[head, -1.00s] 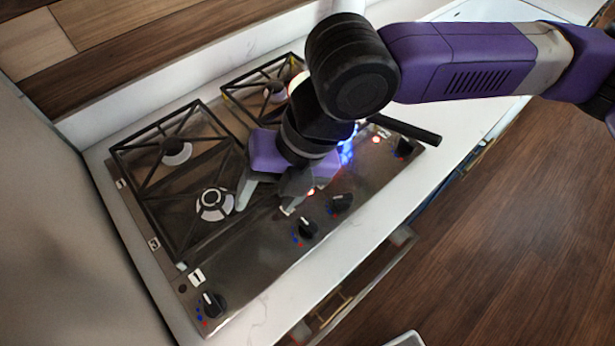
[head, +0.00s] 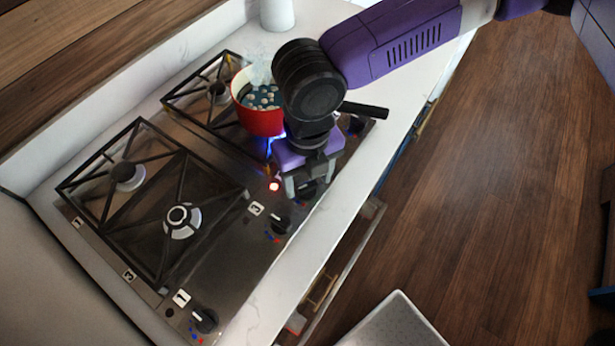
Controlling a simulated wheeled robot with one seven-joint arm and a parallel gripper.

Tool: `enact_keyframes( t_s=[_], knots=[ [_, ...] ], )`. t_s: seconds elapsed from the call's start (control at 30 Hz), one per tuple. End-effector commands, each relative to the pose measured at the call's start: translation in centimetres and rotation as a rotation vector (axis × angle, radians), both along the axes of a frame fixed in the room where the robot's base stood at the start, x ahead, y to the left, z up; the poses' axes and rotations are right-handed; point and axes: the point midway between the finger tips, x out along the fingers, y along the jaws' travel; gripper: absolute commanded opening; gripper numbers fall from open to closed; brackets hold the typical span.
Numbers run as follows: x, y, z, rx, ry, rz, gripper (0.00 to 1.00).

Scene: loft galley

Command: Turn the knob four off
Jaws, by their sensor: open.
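The black stove (head: 225,265) has several knobs along its front edge. One knob (head: 205,320) sits near the label 1 at the near end, and another (head: 281,224) near the label 3. A third knob (head: 310,188) is partly hidden under my gripper (head: 304,188). My gripper is open, pointing down with its fingers by this knob; I cannot tell whether they touch it. A fourth dark knob (head: 356,123) shows beyond my arm. No label 4 is visible. A blue flame (head: 269,148) burns under the red pot (head: 260,121).
The pot holds liquid with pale round pieces, and steam rises. Black grates (head: 150,205) cover the left burners. A white counter (head: 330,215) borders the stove. An open drawer (head: 345,250) juts out below. A white canister (head: 277,14) stands at the back.

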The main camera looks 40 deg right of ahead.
Motion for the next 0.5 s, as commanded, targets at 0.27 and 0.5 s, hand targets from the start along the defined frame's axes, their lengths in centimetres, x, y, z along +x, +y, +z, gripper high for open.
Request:
enact_keyframes(
  t_s=[0.27,0.5],
  knots=[
    [0.01,-0.01,-0.62,-0.001,-0.001,0.001,0.6],
    [0.01,0.0,-0.59,0.0,-0.001,0.001,0.31]
  ],
)
